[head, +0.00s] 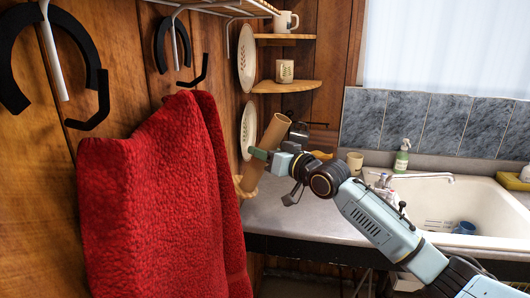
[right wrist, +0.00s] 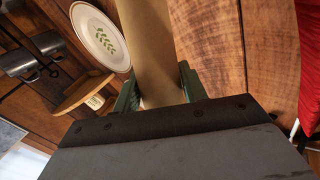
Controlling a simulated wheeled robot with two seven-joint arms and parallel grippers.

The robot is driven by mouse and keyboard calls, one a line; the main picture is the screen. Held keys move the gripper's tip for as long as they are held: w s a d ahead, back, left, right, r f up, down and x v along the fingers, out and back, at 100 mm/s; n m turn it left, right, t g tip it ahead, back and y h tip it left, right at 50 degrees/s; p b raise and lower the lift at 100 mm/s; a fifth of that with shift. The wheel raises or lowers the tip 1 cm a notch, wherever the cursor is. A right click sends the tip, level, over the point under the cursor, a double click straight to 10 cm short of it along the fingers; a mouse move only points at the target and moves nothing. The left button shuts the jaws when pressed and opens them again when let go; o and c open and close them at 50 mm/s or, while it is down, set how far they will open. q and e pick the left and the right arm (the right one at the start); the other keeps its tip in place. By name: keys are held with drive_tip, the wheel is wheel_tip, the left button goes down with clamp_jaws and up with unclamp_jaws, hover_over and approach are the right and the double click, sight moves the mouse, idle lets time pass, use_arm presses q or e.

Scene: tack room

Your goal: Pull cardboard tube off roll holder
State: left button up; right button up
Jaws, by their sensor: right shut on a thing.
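The cardboard tube (head: 271,134) is a plain brown cylinder, tilted, with its open top leaning right, near the wooden wall. My right gripper (head: 264,155) is shut on it around the middle. In the right wrist view the tube (right wrist: 148,40) runs up between the green fingers of my right gripper (right wrist: 158,90). A light wooden piece (head: 247,188), which looks like the roll holder, shows at the tube's lower end, partly behind the red towel. I cannot tell whether the tube is still around a peg there. My left gripper is not in view.
A red towel (head: 165,190) hangs close at the left of the tube. Corner shelves (head: 286,87) with mugs and plates are above and behind. A sink (head: 460,205), tap and green soap bottle (head: 402,157) are at the right. The grey counter (head: 290,218) is mostly clear in front.

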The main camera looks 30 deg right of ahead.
sight(288, 127)
drive_tip(key=shift+s+d+r+p, duration=0.35)
drive_tip(key=shift+d+r+p, duration=0.1)
drive_tip(key=shift+r+p, duration=0.75)
drive_tip(key=shift+s+d+r+p, duration=0.45)
drive_tip(key=shift+r+p, duration=0.4)
drive_tip(key=shift+r, duration=0.5)
drive_tip(key=shift+s+d+r+p, duration=0.3)
drive_tip(key=shift+d+r+p, duration=0.2)
drive_tip(key=shift+r+p, duration=0.7)
drive_tip(key=shift+s+d+r+p, duration=0.15)
drive_tip(key=shift+d+r+p, duration=0.15)
drive_tip(key=shift+r, duration=0.4)
drive_tip(key=shift+s+d+r+p, duration=0.15)
drive_tip(key=shift+r+p, duration=0.15)
drive_tip(key=shift+r, duration=0.35)
drive_tip(key=shift+s+d+r, duration=0.1)
drive_tip(key=shift+d+r, duration=0.05)
drive_tip(key=shift+r, duration=0.05)
wheel_tip(288, 127, up, 7)
drive_tip(key=s+d, duration=0.2)
drive_tip(key=shift+d+f, duration=0.15)
drive_tip(key=shift+d, duration=0.05)
